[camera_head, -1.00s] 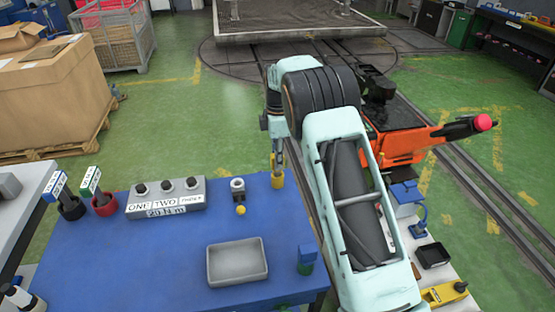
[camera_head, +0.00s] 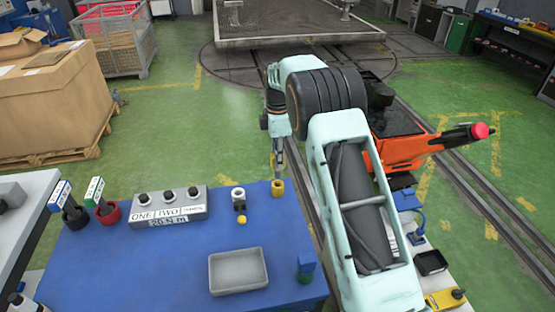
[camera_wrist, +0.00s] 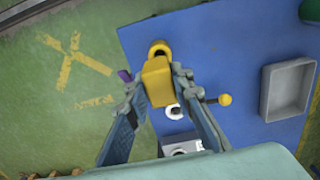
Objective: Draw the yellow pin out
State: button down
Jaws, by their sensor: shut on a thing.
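My gripper (camera_head: 278,168) points down over the far right corner of the blue table (camera_head: 150,262). In the wrist view its two fingers close on a yellow block, the yellow pin (camera_wrist: 157,82). A yellow ring-like piece with a dark opening (camera_wrist: 159,48) shows just beyond the block, at the table edge. In the head view a yellow round piece (camera_head: 277,189) stands on the table directly below the fingertips. I cannot tell whether the pin's lower end is still inside it.
Left of the gripper stands a white-topped fitting (camera_head: 238,195) with a yellow ball knob (camera_head: 242,219). A grey tray (camera_head: 238,272), a switch box (camera_head: 168,206) and a blue-green item (camera_head: 305,268) are on the table. An orange machine (camera_head: 400,150) stands behind my arm.

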jog(key=shift+r, duration=0.25)
jog(key=shift+r+p, duration=1.75)
jog(key=shift+r, duration=0.7)
